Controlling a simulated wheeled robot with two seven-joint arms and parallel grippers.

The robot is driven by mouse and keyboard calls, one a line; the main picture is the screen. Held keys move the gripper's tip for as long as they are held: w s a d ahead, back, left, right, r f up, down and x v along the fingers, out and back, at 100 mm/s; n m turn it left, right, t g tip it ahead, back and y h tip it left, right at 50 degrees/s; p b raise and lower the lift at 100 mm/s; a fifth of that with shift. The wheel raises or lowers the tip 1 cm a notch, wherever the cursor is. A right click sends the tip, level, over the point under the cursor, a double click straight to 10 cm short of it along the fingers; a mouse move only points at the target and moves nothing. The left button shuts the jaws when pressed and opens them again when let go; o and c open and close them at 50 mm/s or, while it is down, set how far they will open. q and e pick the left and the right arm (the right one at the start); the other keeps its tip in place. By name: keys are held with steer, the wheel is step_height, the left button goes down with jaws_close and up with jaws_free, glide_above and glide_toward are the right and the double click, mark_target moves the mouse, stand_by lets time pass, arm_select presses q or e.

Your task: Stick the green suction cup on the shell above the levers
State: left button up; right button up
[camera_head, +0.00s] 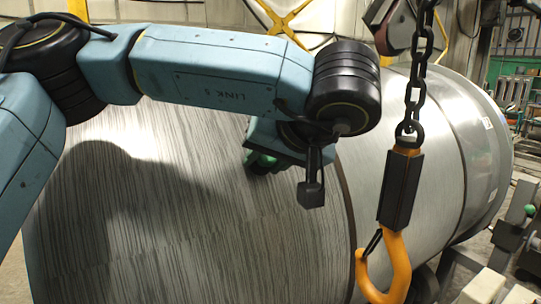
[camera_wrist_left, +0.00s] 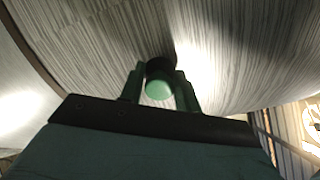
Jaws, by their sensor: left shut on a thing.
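The shell (camera_head: 190,210) is a large grey metal cylinder with brushed streaks, lying across the head view. It also fills the top of the left wrist view (camera_wrist_left: 95,45). My left gripper (camera_wrist_left: 159,82) is shut on the green suction cup (camera_wrist_left: 158,91), with one green finger on each side. The cup's dark rim faces the shell and is at or very near its surface; I cannot tell whether it touches. In the head view my left gripper (camera_head: 262,158) is at the shell's middle, partly hidden by my wrist. I cannot make out the levers for certain. My right gripper is out of view.
An orange hook (camera_head: 395,270) hangs on a dark chain (camera_head: 416,85) in front of the shell, right of my left wrist. Grey machinery with a green knob (camera_head: 530,210) stands at the right edge. A yellow-braced wall (camera_head: 225,12) is behind.

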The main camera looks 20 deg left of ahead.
arm_select(q)
steer(key=shift+w, duration=0.1)
stand_by(0.3)
steer(key=shift+w+a+f, duration=0.1)
steer(key=shift+a+f, duration=0.1)
stand_by(0.3)
steer(key=o, duration=1)
steer(key=shift+o, duration=0.2)
steer(key=v, duration=1.3)
steer(key=shift+d, duration=0.15)
steer(key=shift+r, duration=0.2)
